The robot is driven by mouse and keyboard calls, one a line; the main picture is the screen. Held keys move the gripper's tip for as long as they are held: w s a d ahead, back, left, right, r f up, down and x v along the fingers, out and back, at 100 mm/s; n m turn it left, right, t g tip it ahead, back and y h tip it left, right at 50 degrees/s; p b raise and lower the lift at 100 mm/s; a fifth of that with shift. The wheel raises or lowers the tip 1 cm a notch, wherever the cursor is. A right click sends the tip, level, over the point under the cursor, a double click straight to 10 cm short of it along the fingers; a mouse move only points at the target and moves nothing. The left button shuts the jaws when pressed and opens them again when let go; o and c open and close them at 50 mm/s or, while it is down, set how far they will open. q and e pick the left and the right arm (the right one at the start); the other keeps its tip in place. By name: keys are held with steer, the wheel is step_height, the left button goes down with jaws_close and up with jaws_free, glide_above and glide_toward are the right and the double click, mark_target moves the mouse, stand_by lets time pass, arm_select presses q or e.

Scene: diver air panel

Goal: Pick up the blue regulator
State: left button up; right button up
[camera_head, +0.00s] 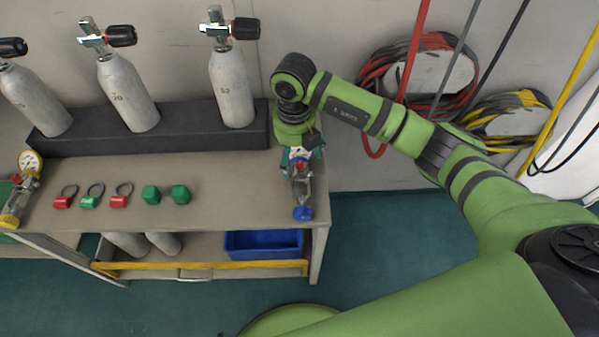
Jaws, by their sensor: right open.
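The blue regulator (302,212) stands near the right front corner of the bench; its blue lower end faces the front edge, and its metal and clear upper part is partly covered by my gripper. My right gripper (301,164) reaches down from above at the regulator's far end. It is open, with its fingers at or around the upper part; I cannot tell whether they touch it. My left gripper is not in view.
A yellow regulator with a gauge (17,204) lies at the bench's left end. Red and green tagged pieces (122,197) and green knobs (180,194) line the bench (225,208). Several cylinders (231,88) stand in a dark rack (180,139) behind. A blue bin (262,252) sits below.

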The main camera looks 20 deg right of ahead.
steer(key=shift+f, duration=1.4)
steer(key=c, duration=1.6)
steer(key=shift+r, duration=0.1)
steer(key=shift+w+r, duration=0.1)
steer(key=shift+r, duration=0.4)
steer(key=r, duration=0.3)
steer(key=shift+d+r, duration=0.15)
steer(key=shift+d, duration=0.2)
steer(key=shift+c, duration=0.4)
steer(key=s+d+r, duration=0.1)
steer(key=d+r, duration=0.1)
steer(key=d, duration=0.1)
steer(key=s+d+r, duration=0.1)
steer(key=d+r, duration=0.1)
steer(key=d, duration=0.2)
steer(key=s+d+r, duration=0.2)
steer(key=d, duration=0.1)
steer(key=shift+d+r+b, duration=0.15)
steer(key=shift+r+b, duration=0.15)
steer(key=shift+b, duration=0.05)
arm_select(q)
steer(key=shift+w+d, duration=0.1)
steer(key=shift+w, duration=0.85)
